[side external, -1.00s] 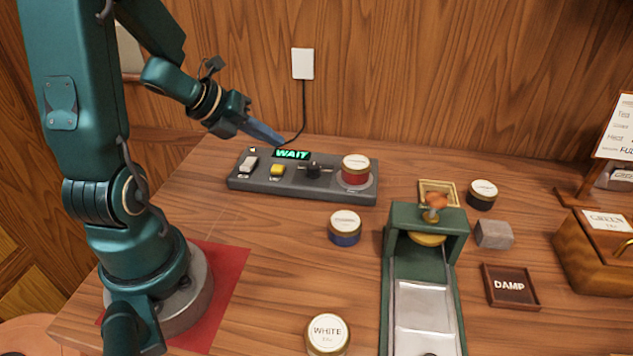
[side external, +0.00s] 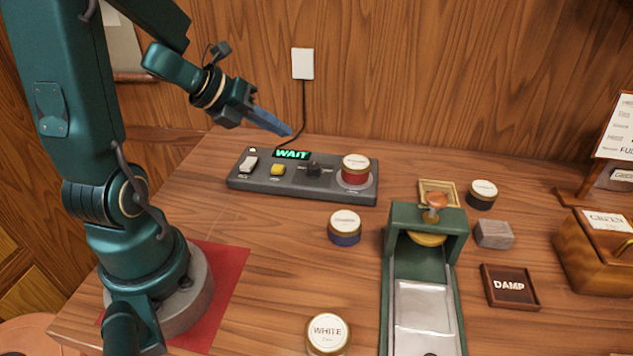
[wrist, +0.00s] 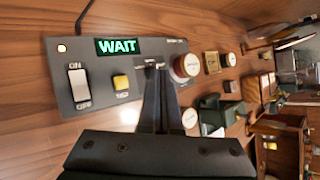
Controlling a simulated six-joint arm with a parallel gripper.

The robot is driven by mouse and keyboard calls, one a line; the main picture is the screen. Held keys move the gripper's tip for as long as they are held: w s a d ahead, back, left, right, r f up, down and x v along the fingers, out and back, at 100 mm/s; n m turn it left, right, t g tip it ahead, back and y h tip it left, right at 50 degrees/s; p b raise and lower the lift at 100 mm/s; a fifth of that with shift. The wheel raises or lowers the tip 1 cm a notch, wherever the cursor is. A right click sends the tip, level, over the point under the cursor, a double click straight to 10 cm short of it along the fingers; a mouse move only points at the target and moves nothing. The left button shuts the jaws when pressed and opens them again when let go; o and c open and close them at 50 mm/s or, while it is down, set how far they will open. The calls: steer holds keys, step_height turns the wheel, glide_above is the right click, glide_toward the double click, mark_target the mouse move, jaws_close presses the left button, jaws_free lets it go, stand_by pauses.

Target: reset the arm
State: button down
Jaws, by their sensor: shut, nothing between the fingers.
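My gripper (side external: 289,131) is shut and empty. In the side view its blue fingers are in the air above the back of the grey control panel (side external: 262,186), near the wall. In the wrist view the dark fingers (wrist: 160,72) lie together across the lower part of the panel (wrist: 84,90), hiding some of it. The panel's display (side external: 292,154) reads WAIT in green. A rocker switch (wrist: 79,84) marked ON and OFF and a yellow button (wrist: 121,82) show clearly. A red tin (side external: 355,171) with a pale lid stands on the panel's right end.
A blue tin (side external: 344,228) and a tin marked WHITE (side external: 327,334) stand on the table. The green press (side external: 400,243) is right of them. A dark tin (side external: 482,194), a grey block (side external: 494,234) and a DAMP tray (side external: 514,303) lie further right. A wooden box (side external: 590,250) is at the right edge.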

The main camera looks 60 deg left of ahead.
steer(key=w+d+r+n+t+y, duration=0.2)
steer(key=d+r+n, duration=0.15)
steer(key=r, duration=0.25)
steer(key=w+d+r+n+t+y, duration=0.1)
steer(key=w+d+r+n+t, duration=0.15)
steer(key=r+n, duration=0.3)
steer(key=s+d+f+n+g+h, duration=0.1)
steer(key=s+d+f+n+g, duration=0.2)
steer(key=s+n, duration=0.5)
steer(key=s+d+f+n+g+h, duration=0.1)
steer(key=s+d+f+n+g, duration=0.3)
steer(key=n, duration=0.7)
steer(key=s+d+g, duration=0.1)
steer(key=s+d, duration=0.1)
steer(key=s, duration=0.1)
steer(key=shift+s+d+f+n, duration=0.15)
steer(key=shift+s+d+n, duration=0.1)
steer(key=shift+s+n, duration=0.1)
